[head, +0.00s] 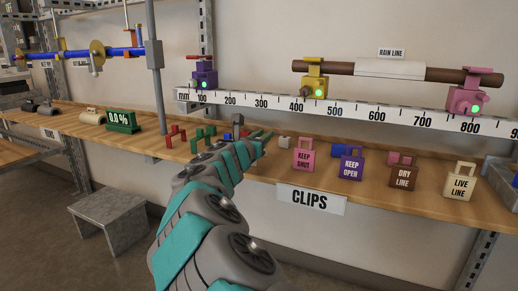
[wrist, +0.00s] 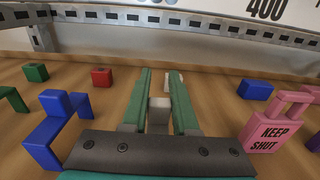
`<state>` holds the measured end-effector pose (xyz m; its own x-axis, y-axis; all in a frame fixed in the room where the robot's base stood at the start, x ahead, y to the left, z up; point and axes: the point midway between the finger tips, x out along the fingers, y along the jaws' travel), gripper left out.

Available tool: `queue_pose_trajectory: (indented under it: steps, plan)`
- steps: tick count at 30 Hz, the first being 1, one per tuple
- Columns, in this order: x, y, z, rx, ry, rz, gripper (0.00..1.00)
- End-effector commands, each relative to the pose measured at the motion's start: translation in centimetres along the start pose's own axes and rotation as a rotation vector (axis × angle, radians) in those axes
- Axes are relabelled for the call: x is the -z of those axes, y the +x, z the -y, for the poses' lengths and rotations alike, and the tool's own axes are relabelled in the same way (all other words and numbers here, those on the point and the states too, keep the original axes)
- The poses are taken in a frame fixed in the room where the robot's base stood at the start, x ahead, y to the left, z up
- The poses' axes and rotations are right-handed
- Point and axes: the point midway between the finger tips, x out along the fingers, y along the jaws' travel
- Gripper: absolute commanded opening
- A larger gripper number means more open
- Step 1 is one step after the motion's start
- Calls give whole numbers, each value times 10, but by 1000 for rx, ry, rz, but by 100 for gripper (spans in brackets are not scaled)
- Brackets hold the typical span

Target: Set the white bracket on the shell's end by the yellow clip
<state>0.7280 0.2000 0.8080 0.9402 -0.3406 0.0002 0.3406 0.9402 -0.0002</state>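The white bracket (wrist: 160,112) shows between my fingers in the wrist view, with another white part (wrist: 175,78) by the fingertips. In the head view a white block (head: 285,142) stands on the shelf just right of my gripper (head: 267,136); the rest is hidden. My gripper (wrist: 159,74) is open, its green fingers on either side of the bracket, with wood visible in the gap. I cannot tell whether they touch it. The white shell (head: 390,69) is around the brown pipe. The yellow clip (head: 315,80) holds the pipe left of the shell.
A purple clip (head: 205,75) and a pink clip (head: 464,94) stand along the ruler rail (head: 350,109). Red (head: 175,136), green (head: 203,136) and blue (wrist: 58,128) brackets stand left of my gripper. A pink KEEP SHUT tag (head: 304,155) stands to the right.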

Motion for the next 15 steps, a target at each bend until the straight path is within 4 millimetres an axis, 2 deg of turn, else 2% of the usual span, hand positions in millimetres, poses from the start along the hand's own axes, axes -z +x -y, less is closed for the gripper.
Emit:
queue_pose_trajectory:
  steps: [1, 6, 15]
  plan:
    - [0, 0, 0, 0, 0, 0, 19]
    - [0, 0, 0, 0, 0, 0, 0]
    - [0, 0, 0, 0, 0, 0, 0]
